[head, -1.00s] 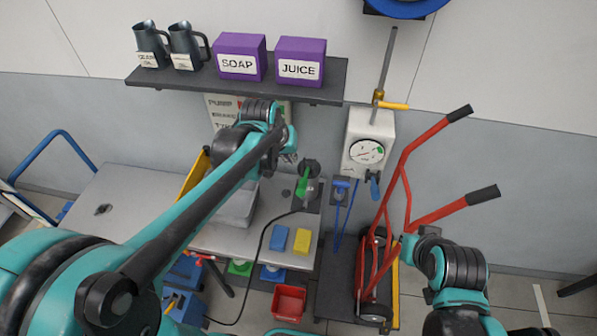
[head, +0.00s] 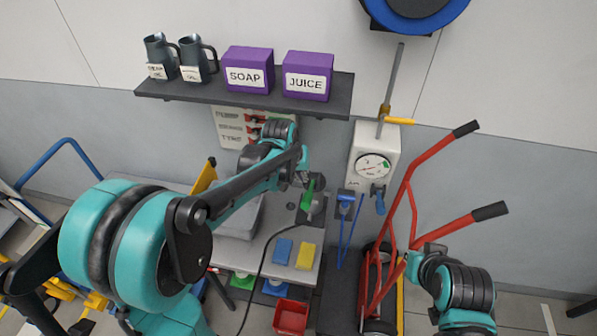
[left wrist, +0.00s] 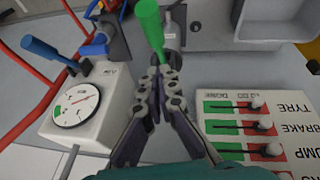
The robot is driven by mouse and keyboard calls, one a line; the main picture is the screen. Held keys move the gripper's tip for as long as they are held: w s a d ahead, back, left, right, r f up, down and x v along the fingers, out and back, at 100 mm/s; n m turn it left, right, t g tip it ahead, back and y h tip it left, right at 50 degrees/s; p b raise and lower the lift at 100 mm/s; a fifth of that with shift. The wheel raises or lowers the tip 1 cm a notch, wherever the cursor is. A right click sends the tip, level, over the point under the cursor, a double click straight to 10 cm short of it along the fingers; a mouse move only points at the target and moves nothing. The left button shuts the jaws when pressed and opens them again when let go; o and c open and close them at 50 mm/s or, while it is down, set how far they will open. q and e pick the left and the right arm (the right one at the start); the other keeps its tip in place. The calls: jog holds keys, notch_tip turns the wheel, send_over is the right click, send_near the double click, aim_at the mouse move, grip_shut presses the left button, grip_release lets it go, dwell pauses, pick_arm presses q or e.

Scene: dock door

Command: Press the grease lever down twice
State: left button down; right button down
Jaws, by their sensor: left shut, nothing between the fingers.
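A green-handled lever (head: 308,191) stands on a dark mount at the back of the grey bench. In the left wrist view its green handle (left wrist: 150,25) points up and rises from a grey fitting. A second lever with a blue handle (head: 380,200) hangs on the white gauge box (head: 361,140). No label shows which one is the grease lever. My left gripper (left wrist: 160,72) is shut and empty, its fingertips close to the base of the green handle; I cannot tell if they touch. In the head view it is small, beside the green lever.
A shelf (head: 240,99) with mugs and purple boxes is above my left arm. A panel of red-green switches (left wrist: 258,130) is beside my left gripper. A red hand truck (head: 397,215) stands right of the bench. Blue and yellow blocks (head: 305,256) lie on the bench.

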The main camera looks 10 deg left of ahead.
aim_at(307, 195)
pick_arm(q)
jog(key=f, duration=0.4)
jog(key=shift+s+d+f, duration=0.1)
jog(key=shift+s+d, duration=0.1)
jog(key=shift+d, duration=0.2)
jog(key=shift+s+d+f, duration=0.1)
jog(key=shift+s+f, duration=0.25)
jog(key=shift+f, duration=0.2)
jog(key=s+f+t+b, duration=0.4)
jog(key=f+b, duration=0.5)
jog(key=b, duration=0.4)
jog(key=shift+s+t, duration=0.15)
jog(key=shift+t, duration=0.45)
jog(key=shift+f, duration=0.15)
